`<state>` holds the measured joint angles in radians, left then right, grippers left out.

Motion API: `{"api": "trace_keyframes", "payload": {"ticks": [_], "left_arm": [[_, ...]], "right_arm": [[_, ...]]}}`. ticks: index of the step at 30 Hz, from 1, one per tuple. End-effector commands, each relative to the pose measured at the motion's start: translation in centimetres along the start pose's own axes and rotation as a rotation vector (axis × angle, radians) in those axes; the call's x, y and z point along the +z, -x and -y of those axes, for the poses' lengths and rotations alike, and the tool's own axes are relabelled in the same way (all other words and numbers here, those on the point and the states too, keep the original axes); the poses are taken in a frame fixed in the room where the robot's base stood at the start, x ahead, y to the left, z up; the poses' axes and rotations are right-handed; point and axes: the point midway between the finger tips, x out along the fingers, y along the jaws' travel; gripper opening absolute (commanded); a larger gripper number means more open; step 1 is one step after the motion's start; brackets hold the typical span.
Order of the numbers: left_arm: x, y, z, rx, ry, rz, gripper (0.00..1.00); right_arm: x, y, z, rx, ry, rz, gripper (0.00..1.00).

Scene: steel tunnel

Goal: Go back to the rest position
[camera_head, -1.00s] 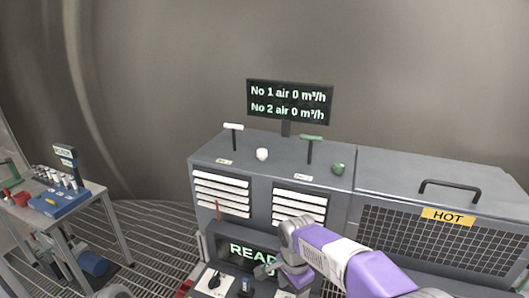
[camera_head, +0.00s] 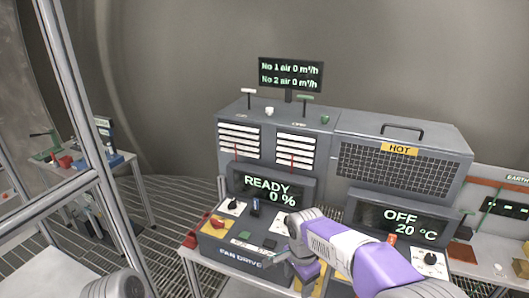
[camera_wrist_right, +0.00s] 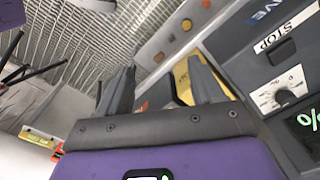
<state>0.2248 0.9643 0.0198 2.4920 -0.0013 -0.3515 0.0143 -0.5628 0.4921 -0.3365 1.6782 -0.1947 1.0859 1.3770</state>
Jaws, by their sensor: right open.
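My right gripper (camera_wrist_right: 160,85) is open in the right wrist view, with its two dark fingers apart and nothing between them. In the head view my purple and white right arm reaches in from the lower right, with its hand low in front of the fan drive panel (camera_head: 228,249). A grey rounded link of mine shows at the bottom left. My left gripper is out of view.
The fan drive screen (camera_head: 268,189) reads READY, 0 %. The heater screen (camera_head: 400,222) reads OFF, 20 °C, below a mesh box marked HOT (camera_head: 400,149). A metal frame post (camera_head: 80,105) stands at the left, before a side table with small items (camera_head: 125,172).

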Motion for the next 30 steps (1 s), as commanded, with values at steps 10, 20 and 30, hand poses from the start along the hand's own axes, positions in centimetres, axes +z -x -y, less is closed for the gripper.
{"api": "trace_keyframes", "payload": {"ticks": [10, 20, 30], "left_arm": [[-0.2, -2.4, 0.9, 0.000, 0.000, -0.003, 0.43], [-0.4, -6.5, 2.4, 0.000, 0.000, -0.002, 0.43], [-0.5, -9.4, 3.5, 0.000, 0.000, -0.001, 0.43]], "right_arm": [[0.0, -12.8, -1.6, -0.018, 0.210, 0.079, 0.67], [3.4, -31.8, -9.1, -0.139, 0.523, 0.201, 0.67], [8.8, -40.7, -16.9, -0.293, 0.751, 0.194, 0.67]]}}
